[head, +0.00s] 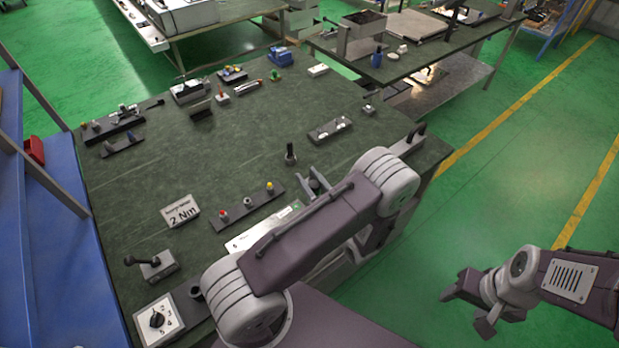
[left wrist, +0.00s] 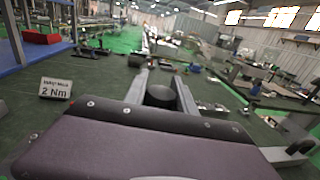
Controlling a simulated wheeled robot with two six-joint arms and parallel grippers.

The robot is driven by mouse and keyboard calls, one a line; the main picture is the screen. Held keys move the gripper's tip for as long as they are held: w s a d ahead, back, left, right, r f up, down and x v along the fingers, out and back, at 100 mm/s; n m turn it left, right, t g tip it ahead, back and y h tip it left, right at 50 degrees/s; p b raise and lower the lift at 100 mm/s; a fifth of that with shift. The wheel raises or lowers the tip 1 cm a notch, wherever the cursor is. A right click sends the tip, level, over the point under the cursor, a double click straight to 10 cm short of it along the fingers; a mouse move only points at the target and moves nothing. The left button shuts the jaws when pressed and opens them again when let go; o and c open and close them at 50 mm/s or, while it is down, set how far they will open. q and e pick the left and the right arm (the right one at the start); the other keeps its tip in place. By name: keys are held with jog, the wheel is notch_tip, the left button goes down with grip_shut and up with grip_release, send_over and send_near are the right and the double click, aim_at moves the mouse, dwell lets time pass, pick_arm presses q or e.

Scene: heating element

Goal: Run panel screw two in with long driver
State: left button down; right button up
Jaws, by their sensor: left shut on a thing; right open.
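My left gripper (head: 316,184) is over the front right of the workbench, partly behind my own arm. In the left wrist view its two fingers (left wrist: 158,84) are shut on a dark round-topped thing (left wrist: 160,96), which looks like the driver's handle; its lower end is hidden. A pale panel (head: 250,238) with green marks lies below, mostly covered by my arm. I cannot make out panel screw two or whether the driver touches it. My right gripper (head: 466,312) is open and empty over the green floor, off the bench.
A 2 Nm sign (head: 180,211) and a rack with coloured knobs (head: 248,206) stand left of the panel. A black upright piece (head: 290,153) stands just behind my left gripper. A lever box (head: 152,265) and dial box (head: 159,320) are front left. The bench's middle is clear.

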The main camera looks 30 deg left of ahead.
jog(key=f+b, duration=0.3)
jog(key=shift+d+f, duration=0.2)
jog(key=shift+f, duration=0.1)
jog(key=shift+s+d, duration=0.1)
jog(key=shift+s, duration=0.05)
dwell(0.5)
jog(key=shift+f+b, duration=0.7)
jog(key=shift+b, duration=0.05)
dwell(1.2)
dwell(0.5)
